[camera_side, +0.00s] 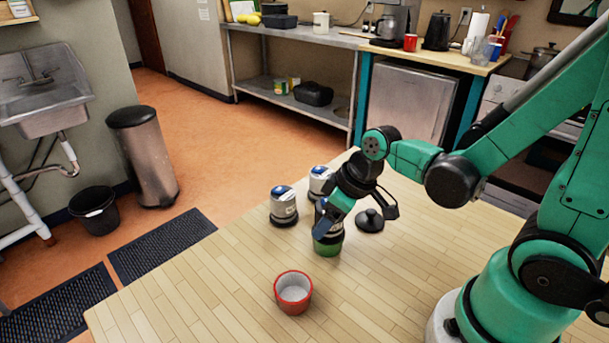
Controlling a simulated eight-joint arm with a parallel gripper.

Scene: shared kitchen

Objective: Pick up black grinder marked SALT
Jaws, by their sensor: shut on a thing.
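My gripper (326,226) is over the wooden table, pointing down. It is shut on a dark thing (336,229), mostly hidden by the fingers, which looks like the black grinder. I cannot read any SALT marking on it. A green cup (328,247) stands right below the gripper. I cannot tell whether the dark thing is inside the cup, resting on it or just behind it.
Two silver jars with blue tops stand close by, one left (283,206) and one behind (318,182). A black lid-like thing (370,220) lies to the right. A red cup (293,292) stands nearer the front. The front right of the table (390,290) is clear.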

